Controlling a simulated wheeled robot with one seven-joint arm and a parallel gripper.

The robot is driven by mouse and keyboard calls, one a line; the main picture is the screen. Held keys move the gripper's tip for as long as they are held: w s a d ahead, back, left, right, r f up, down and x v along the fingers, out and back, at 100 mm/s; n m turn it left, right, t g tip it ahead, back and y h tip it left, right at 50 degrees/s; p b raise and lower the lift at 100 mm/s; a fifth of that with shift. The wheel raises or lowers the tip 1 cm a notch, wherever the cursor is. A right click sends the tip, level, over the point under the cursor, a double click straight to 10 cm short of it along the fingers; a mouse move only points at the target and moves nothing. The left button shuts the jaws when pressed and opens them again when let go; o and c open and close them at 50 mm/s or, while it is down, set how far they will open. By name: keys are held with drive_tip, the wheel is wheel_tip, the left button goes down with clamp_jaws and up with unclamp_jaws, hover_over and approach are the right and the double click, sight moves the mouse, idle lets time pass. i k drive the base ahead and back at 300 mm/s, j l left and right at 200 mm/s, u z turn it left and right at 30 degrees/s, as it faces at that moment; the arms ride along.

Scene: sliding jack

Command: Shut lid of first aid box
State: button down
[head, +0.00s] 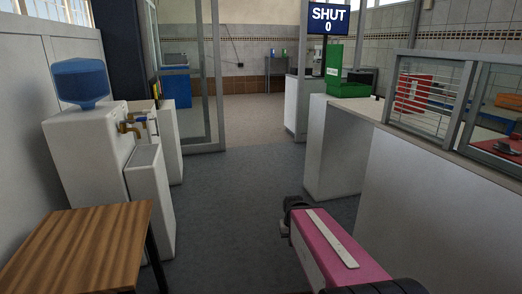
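A green box (349,90) stands on the white counter near the middle right. An upright green panel (334,60) rises at its left back and looks like a raised lid. I cannot read any marking on it, so I cannot be sure it is the first aid box. The pink section of my arm reaches in from the bottom right. The dark end of my arm, seemingly my gripper (291,205), is low over the floor, well short of the counter and apart from the green box. Its fingers are too unclear to tell open from shut.
The white counter (331,150) runs along the right, with glass panels above it. A wooden table (80,247) and a water dispenser (88,150) stand at left. The grey floor (235,200) between is clear.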

sight(334, 51)
drive_tip(key=i+j, duration=0.1)
drive_tip(key=i, duration=0.35)
drive_tip(key=i+j+z, duration=0.1)
drive_tip(key=i, duration=0.35)
drive_tip(key=i+j, duration=0.15)
drive_tip(key=i, duration=0.3)
drive_tip(key=i+j+z, duration=0.1)
drive_tip(key=i, duration=0.35)
